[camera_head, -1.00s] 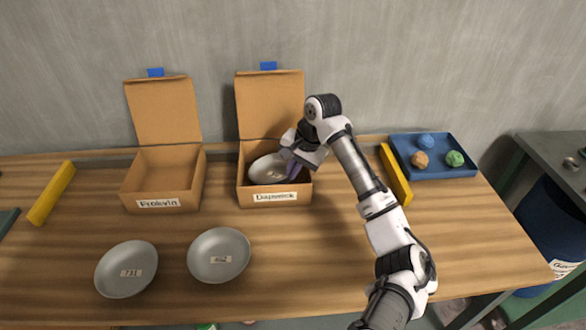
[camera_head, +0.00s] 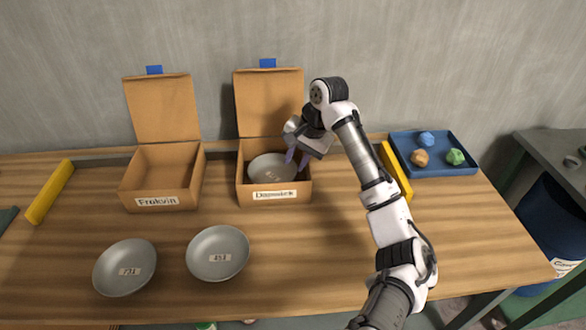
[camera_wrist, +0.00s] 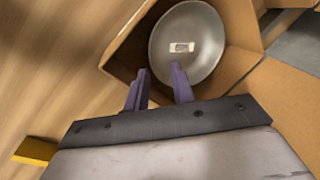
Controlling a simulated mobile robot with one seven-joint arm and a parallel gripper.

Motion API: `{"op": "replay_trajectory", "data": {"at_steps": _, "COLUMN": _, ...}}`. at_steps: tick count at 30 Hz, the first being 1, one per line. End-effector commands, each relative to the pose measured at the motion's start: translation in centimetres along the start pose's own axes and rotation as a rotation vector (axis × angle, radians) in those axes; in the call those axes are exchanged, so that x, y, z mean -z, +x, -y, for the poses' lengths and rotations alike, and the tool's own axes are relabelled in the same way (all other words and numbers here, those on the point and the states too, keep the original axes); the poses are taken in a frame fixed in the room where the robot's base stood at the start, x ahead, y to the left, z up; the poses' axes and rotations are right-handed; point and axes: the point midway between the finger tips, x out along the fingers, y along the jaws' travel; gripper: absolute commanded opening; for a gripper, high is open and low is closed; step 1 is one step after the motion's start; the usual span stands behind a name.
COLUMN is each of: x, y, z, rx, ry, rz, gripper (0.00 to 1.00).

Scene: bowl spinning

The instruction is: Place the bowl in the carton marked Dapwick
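A grey bowl (camera_head: 268,168) with a white label lies inside the open carton marked Dapwick (camera_head: 274,194). It also shows in the wrist view (camera_wrist: 196,62), sitting down in the carton (camera_wrist: 118,56). My gripper (camera_head: 297,158) is at the right side of this bowl, near its rim. Its two purple fingers (camera_wrist: 160,85) are spread apart. In the wrist view one finger overlaps the bowl's edge and the other is outside the bowl. I cannot tell whether either finger touches the rim.
Another open carton (camera_head: 160,172) stands to the left. Two more labelled grey bowls (camera_head: 125,267) (camera_head: 218,253) lie at the front of the table. A yellow bar (camera_head: 395,172) and a blue tray (camera_head: 432,169) with several lumps are to the right.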

Motion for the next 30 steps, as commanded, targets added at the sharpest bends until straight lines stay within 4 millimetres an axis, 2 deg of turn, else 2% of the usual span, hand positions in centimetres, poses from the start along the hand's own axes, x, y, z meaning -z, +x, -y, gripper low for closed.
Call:
{"op": "replay_trajectory", "data": {"at_steps": 6, "x": 0.1, "y": -4.9, "z": 0.0, "rx": 0.000, "ry": 0.000, "rz": -0.003, "gripper": 0.25}}
{"op": "replay_trajectory", "data": {"at_steps": 12, "x": 0.1, "y": -7.8, "z": -0.1, "rx": -0.001, "ry": 0.001, "rz": -0.002, "gripper": 0.25}}
{"op": "replay_trajectory", "data": {"at_steps": 18, "x": 0.0, "y": -8.6, "z": 0.0, "rx": 0.000, "ry": 0.001, "rz": 0.000, "gripper": 0.25}}
{"op": "replay_trajectory", "data": {"at_steps": 30, "x": 0.0, "y": -8.6, "z": 0.0, "rx": 0.000, "ry": 0.001, "rz": 0.000, "gripper": 0.25}}
